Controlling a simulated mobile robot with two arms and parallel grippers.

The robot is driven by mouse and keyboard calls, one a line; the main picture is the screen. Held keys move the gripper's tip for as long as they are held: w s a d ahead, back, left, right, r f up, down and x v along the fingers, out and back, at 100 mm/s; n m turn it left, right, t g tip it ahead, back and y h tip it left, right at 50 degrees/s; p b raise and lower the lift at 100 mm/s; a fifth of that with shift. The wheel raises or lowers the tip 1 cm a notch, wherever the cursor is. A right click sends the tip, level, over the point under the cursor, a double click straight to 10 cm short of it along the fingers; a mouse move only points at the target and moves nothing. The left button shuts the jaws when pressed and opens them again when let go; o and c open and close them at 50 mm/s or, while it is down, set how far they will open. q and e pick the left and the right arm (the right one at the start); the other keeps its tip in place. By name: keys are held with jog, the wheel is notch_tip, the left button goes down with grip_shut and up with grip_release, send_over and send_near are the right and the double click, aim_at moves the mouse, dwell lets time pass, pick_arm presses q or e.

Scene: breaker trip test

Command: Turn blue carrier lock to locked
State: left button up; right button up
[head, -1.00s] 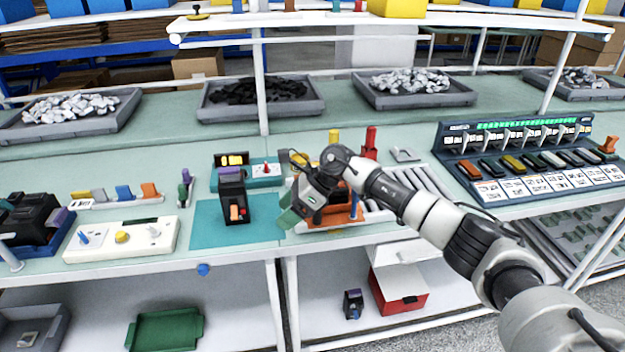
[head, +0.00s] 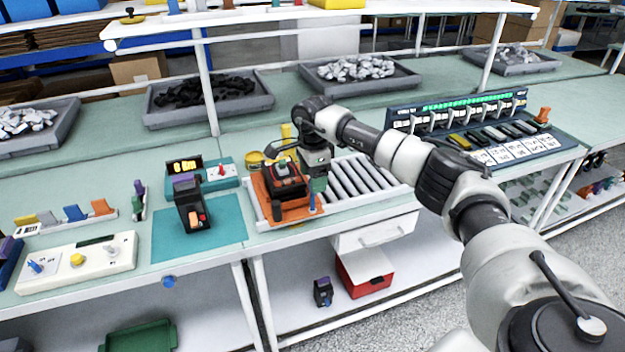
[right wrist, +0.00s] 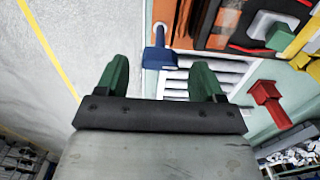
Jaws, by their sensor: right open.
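The blue carrier lock (head: 312,203) is an upright blue handle at the front right corner of the orange carrier (head: 262,197), which holds a black device (head: 285,178). My right gripper (head: 318,184), with green fingers, points down just above the lock, beside the carrier's right side. It is open. In the right wrist view the blue lock (right wrist: 158,60) shows between the two fingertips of my right gripper (right wrist: 160,66). I cannot tell whether a finger touches it. My left gripper is out of view.
A roller track (head: 362,178) lies right of the carrier. A yellow post (head: 286,134) stands behind it, and a red post (right wrist: 268,100) shows in the right wrist view. A black breaker (head: 190,205) stands on the teal mat (head: 220,220) to the left. A breaker panel (head: 470,130) is at right.

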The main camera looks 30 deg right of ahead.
aim_at(313, 197)
jog(key=shift+f, duration=1.25)
jog(key=c, duration=0.9)
